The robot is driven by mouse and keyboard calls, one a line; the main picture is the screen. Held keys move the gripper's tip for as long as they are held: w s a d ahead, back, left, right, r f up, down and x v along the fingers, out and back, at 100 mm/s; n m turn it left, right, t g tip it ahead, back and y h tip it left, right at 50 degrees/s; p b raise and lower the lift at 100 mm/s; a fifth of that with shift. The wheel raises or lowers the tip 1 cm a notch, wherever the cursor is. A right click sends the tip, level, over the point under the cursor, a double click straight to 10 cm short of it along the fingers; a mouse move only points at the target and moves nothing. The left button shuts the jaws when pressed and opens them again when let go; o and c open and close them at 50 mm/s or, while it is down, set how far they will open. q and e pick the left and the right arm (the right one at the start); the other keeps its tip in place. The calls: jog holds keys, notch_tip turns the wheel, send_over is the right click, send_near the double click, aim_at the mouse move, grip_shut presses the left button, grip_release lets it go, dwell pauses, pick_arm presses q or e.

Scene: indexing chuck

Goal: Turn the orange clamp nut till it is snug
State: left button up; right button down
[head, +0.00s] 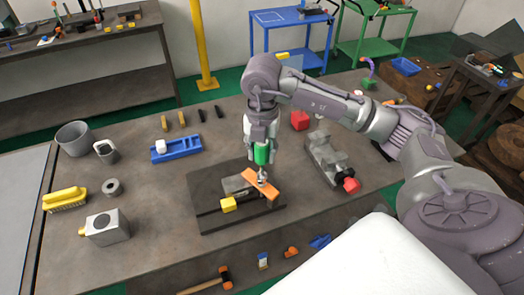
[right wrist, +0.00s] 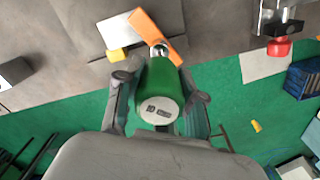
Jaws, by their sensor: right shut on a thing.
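My right gripper (head: 261,140) is shut on the green handle (head: 261,156) of a tool that points down. The handle fills the middle of the right wrist view (right wrist: 158,90), between both fingers. The tool's silver lower end (head: 261,175) meets or stands just over an orange bar-shaped piece (head: 268,188); whether they touch, I cannot tell. The orange piece lies slanted across a dark fixture plate (head: 208,188) and also shows in the right wrist view (right wrist: 146,28). A separate orange nut is not distinguishable; the tool end may hide it. My left gripper is out of view.
A yellow block (head: 228,204) sits on the fixture. A grey vise with a red part (head: 351,185) stands to the right. A blue tray (head: 175,150), a grey machine block (head: 107,228) and a yellow brush (head: 65,199) are left. A hammer (head: 224,277) lies at the front.

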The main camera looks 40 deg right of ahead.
jog(key=shift+f+b, duration=0.7)
jog(key=shift+f, duration=0.05)
dwell(0.3)
jog(key=c, duration=1.3)
grip_release()
jog(key=shift+c, duration=0.2)
grip_shut()
